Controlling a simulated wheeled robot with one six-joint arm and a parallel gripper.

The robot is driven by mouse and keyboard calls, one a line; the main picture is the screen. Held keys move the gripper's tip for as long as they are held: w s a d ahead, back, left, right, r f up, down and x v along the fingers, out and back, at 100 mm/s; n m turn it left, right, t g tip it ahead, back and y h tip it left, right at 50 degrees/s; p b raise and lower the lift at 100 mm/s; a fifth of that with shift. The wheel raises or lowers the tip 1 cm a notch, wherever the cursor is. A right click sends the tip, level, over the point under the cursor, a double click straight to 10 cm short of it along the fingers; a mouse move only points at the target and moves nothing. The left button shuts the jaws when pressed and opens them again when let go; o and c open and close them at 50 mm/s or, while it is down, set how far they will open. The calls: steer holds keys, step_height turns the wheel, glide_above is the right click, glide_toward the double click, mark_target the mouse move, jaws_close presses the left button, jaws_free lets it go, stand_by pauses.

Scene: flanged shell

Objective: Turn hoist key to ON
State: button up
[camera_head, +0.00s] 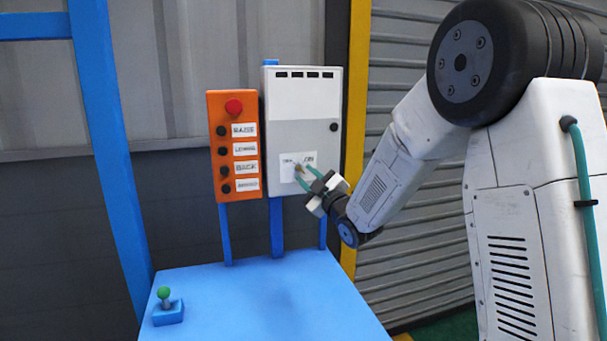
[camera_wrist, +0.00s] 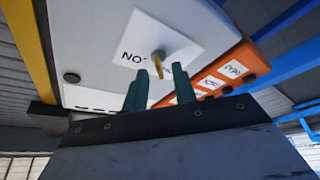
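The hoist key (camera_wrist: 157,66) is a brass-coloured key in a round lock on a white label plate (camera_wrist: 178,30). The plate is on the lower front of a light grey control box (camera_head: 303,112). The ON mark (camera_wrist: 131,57) shows rotated in the wrist view, to the left of the key. In the head view the key (camera_head: 298,169) is small beside my fingers. My gripper (camera_wrist: 160,75) has two teal fingers spread apart, with the key showing between them and a gap on each side. It also shows in front of the plate in the head view (camera_head: 305,177).
An orange panel (camera_head: 224,189) with a red button (camera_head: 234,107) and several black knobs stands just left of the box. A blue table (camera_head: 270,302) lies below, with a green-topped joystick (camera_head: 167,308) at its left. A yellow post (camera_head: 357,60) stands behind at right.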

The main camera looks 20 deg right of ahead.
steer(key=shift+x, duration=1.2)
jaws_close()
